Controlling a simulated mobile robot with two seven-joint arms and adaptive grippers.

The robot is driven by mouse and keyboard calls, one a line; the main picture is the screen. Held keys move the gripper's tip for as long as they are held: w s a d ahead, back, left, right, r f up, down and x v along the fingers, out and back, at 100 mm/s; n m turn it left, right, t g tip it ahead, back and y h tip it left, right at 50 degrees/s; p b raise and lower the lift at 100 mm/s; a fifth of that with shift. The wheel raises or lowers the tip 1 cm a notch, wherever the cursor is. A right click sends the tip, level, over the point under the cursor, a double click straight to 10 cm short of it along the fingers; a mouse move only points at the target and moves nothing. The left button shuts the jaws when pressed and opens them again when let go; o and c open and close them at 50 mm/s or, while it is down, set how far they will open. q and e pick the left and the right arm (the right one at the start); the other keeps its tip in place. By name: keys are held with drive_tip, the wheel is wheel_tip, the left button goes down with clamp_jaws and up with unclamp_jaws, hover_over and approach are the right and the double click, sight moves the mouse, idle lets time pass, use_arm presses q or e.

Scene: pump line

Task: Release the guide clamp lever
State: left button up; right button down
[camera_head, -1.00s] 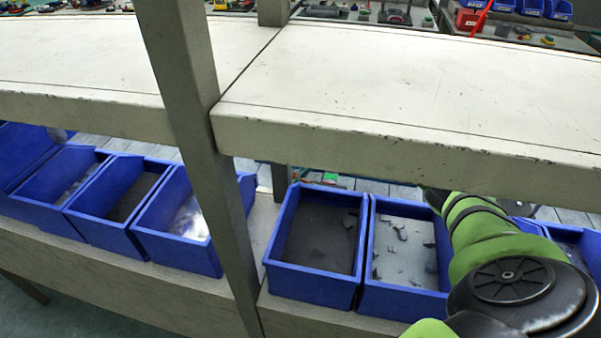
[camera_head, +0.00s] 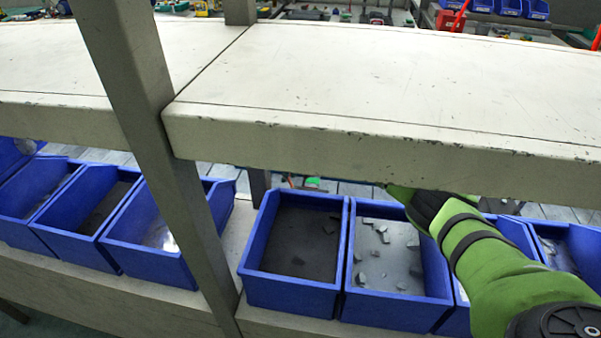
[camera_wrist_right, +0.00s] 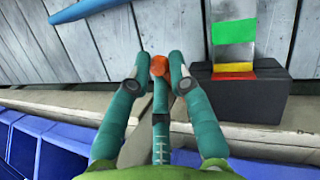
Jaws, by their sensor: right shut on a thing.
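In the right wrist view, my right gripper (camera_wrist_right: 158,82) has its teal fingers closed around a small orange knob (camera_wrist_right: 159,65), which looks like the end of the guide clamp lever. The knob sits between the fingertips, in front of grey planks. The rest of the lever is hidden by the fingers. In the head view my green right arm comes in from the right and reaches under the shelf, so its gripper is hidden there. My left gripper is in neither view.
In the wrist view a dark block (camera_wrist_right: 240,101) with a green, yellow and red plate (camera_wrist_right: 234,45) stands right of the fingers. A blue bar (camera_wrist_right: 82,10) is at upper left. In the head view blue bins (camera_head: 291,284) line the ledge below the pale shelf (camera_head: 380,75).

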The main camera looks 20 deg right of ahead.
drive_tip(key=shift+w+r, duration=0.1)
drive_tip(key=shift+r, duration=0.05)
idle(0.3)
drive_tip(key=c, duration=1.4)
unclamp_jaws()
drive_tip(key=v, duration=1.1)
drive_tip(key=shift+s+r, duration=0.25)
drive_tip(key=shift+r, duration=0.15)
